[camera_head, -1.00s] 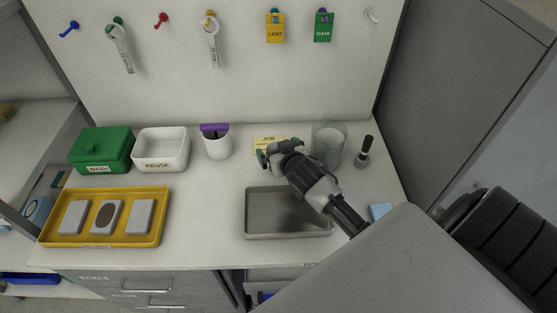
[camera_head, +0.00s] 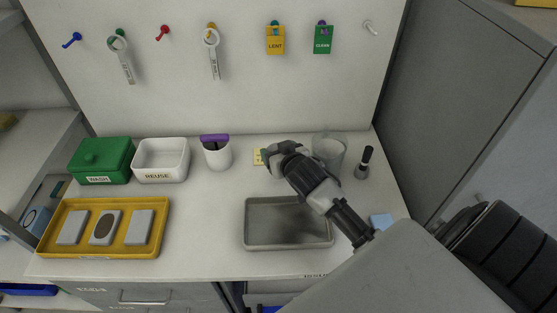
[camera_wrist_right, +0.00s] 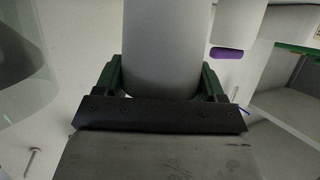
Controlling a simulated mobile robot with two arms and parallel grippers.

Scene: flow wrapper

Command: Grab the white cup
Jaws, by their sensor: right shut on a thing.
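My right gripper (camera_head: 272,158) is over the middle back of the bench, beside the clear glass. In the right wrist view its green fingers (camera_wrist_right: 162,85) stand on both sides of a smooth white cylinder, the white cup (camera_wrist_right: 162,45), and are shut on it. The cup fills the middle of that view and its top is cut off by the frame. In the head view the gripper hides the cup. My left gripper is not in view.
The clear glass (camera_head: 329,152) stands close right of the gripper, with a dark-handled brush (camera_head: 364,163) beyond. A grey metal tray (camera_head: 288,244) lies in front. A white holder with a purple top (camera_head: 217,155) and a white REUSE bin (camera_head: 161,175) stand left.

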